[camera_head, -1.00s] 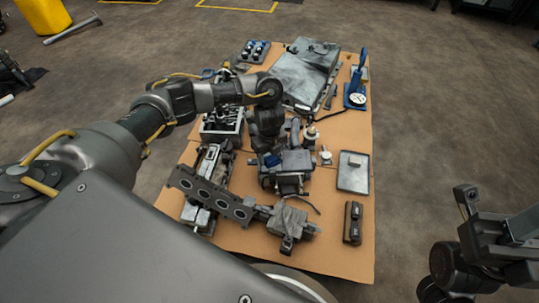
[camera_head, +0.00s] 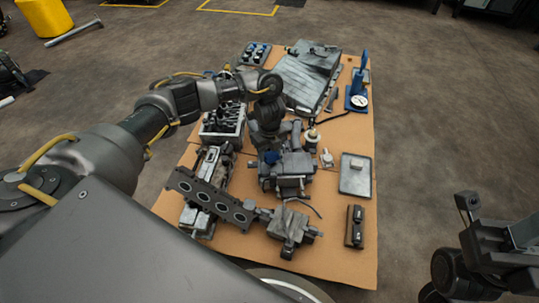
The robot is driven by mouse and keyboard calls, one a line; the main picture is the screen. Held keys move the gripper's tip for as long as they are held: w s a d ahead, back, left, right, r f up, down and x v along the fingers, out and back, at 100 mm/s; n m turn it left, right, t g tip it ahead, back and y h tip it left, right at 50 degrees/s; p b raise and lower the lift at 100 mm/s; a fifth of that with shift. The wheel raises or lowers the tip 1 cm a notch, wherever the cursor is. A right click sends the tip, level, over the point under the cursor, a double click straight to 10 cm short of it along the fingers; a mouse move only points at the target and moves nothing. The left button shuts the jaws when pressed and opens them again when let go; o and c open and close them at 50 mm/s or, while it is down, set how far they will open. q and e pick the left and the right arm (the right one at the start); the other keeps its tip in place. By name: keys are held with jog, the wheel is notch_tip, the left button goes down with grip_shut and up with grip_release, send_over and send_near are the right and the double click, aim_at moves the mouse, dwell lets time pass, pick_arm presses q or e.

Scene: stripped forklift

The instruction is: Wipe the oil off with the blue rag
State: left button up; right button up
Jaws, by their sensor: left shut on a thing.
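My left gripper (camera_head: 269,148) points down over the middle of the board, at a dark grey machine part (camera_head: 294,166). It is shut on the blue rag (camera_head: 271,158), of which only a small bit shows at the part's upper left. I cannot tell whether the rag touches the part. The gripper hides much of the rag. No oil can be made out at this size. My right gripper (camera_head: 508,242) hangs at the lower right, away from the board, its jaws unclear.
The tan board (camera_head: 330,265) holds a ported flat plate (camera_head: 208,198), a large grey cover (camera_head: 308,72), a blue press-like tool with a gauge (camera_head: 357,92), a shallow tray (camera_head: 356,184) and a small black box (camera_head: 355,227). Bare board lies at the front right.

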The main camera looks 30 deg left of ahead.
pick_arm(q)
jog(key=shift+w+a+b, duration=0.25)
jog(key=shift+w+a, duration=0.05)
jog(key=shift+w, duration=0.2)
jog(key=shift+w+a+b, duration=0.25)
jog(key=shift+w+a, duration=0.05)
jog(key=shift+w, duration=0.2)
jog(key=shift+w+a+r, duration=0.1)
jog(key=shift+w+a, duration=0.1)
jog(key=shift+w, duration=0.15)
jog(key=shift+r+p, duration=0.25)
jog(key=shift+p, duration=0.15)
jog(key=shift+s+d+r+p, duration=0.15)
jog(key=shift+s+d+p, duration=0.25)
jog(key=shift+s+p, duration=0.7)
jog(key=shift+s+d+p, duration=0.1)
jog(key=shift+d+p, duration=0.2)
jog(key=shift+p, duration=0.75)
jog(key=shift+s+d, duration=0.1)
jog(key=shift+s, duration=0.05)
